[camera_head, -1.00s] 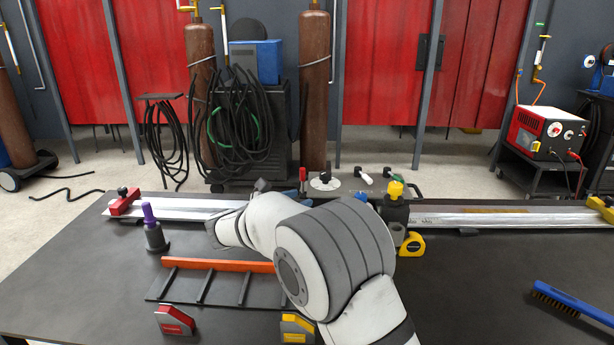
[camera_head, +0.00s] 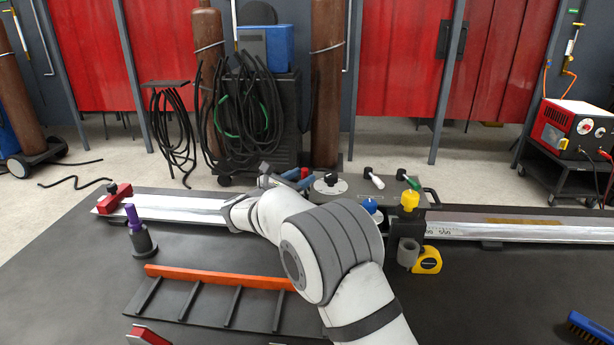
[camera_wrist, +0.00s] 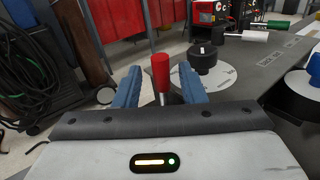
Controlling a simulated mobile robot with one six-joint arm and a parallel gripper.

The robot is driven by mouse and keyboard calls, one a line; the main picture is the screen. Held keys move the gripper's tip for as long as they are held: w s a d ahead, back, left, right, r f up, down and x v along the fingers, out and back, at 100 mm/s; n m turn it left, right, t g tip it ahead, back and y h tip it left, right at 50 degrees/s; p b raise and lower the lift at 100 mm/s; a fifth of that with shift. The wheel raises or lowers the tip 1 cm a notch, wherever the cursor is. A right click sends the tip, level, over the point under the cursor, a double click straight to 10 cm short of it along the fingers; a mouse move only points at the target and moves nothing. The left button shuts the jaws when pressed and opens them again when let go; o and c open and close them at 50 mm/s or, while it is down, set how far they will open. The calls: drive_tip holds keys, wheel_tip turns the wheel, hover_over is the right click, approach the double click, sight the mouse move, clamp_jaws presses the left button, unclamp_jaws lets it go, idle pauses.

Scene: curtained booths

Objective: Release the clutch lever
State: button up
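A lever with a red cylindrical knob on a metal shaft, likely the clutch lever (camera_wrist: 160,74), stands between my fingers in the wrist view. My gripper (camera_wrist: 159,92) is open. Its two blue fingers are on either side of the knob, with a visible gap on each side. In the head view my gripper (camera_head: 297,178) is at the left end of the grey control housing (camera_head: 405,188), partly hidden by my arm. The lever's base is hidden behind my gripper.
Near the lever are a black knob on a white dial (camera_wrist: 204,58), a white-handled lever (camera_wrist: 247,36), a green-handled lever (camera_wrist: 274,24) and a blue knob (camera_wrist: 314,66). A yellow-topped part (camera_head: 409,200) and tape measure (camera_head: 427,260) sit right of my arm.

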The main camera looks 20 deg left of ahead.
drive_tip(key=shift+x, duration=0.9)
drive_tip(key=shift+c, duration=0.4)
clamp_jaws()
